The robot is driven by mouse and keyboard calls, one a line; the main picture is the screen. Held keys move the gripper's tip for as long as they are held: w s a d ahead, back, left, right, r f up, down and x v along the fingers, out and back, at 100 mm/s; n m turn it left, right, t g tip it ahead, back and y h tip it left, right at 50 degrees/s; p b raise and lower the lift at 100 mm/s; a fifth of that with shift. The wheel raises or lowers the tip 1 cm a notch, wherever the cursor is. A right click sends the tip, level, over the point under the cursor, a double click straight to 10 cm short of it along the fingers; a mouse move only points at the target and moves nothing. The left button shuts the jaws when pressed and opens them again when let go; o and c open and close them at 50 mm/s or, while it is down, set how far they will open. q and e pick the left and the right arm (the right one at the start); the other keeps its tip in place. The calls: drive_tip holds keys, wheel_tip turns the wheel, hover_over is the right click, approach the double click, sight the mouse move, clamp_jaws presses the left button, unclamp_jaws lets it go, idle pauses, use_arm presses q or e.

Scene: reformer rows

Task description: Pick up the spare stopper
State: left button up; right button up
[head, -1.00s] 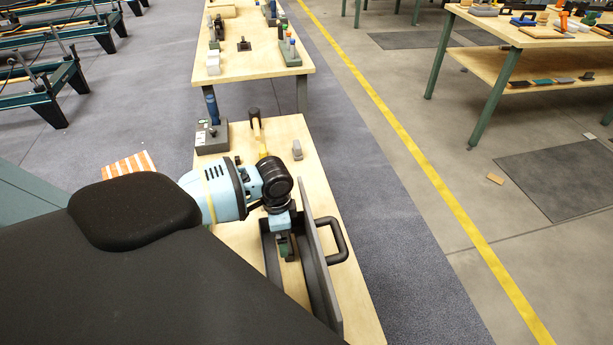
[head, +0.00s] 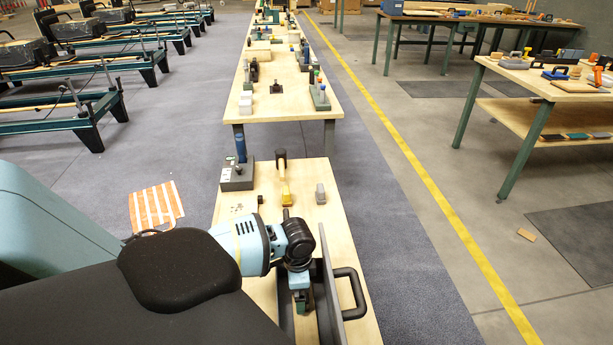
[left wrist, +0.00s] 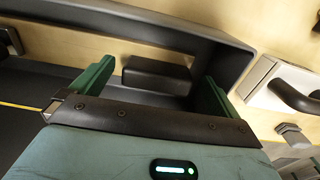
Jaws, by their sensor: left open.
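My left gripper (head: 302,300) reaches down over a dark open tray (head: 328,310) on the near wooden table. In the left wrist view its two green fingers are open (left wrist: 157,72). A black rounded block (left wrist: 156,77), probably the spare stopper, lies inside the tray between the fingers. The fingers stand apart at either end of it, and I cannot tell whether they touch it. In the head view the gripper and tray walls hide this block. My right gripper is not in view.
A black loop handle (head: 352,293) stands right of the tray. Farther up the near table (head: 335,225) are a grey box with a blue bottle (head: 238,175), a yellow-ended tool (head: 285,185) and a small grey block (head: 320,194).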

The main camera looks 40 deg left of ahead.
use_arm(q)
wheel_tip(320, 180, down, 2)
drive_tip(key=shift+f, duration=0.2)
drive_tip(key=c, duration=1.1)
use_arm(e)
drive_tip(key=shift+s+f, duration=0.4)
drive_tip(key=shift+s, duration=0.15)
use_arm(q)
drive_tip(key=shift+r, duration=0.1)
drive_tip(key=shift+c, duration=0.2)
wheel_tip(320, 180, up, 18)
drive_tip(key=p, duration=0.2)
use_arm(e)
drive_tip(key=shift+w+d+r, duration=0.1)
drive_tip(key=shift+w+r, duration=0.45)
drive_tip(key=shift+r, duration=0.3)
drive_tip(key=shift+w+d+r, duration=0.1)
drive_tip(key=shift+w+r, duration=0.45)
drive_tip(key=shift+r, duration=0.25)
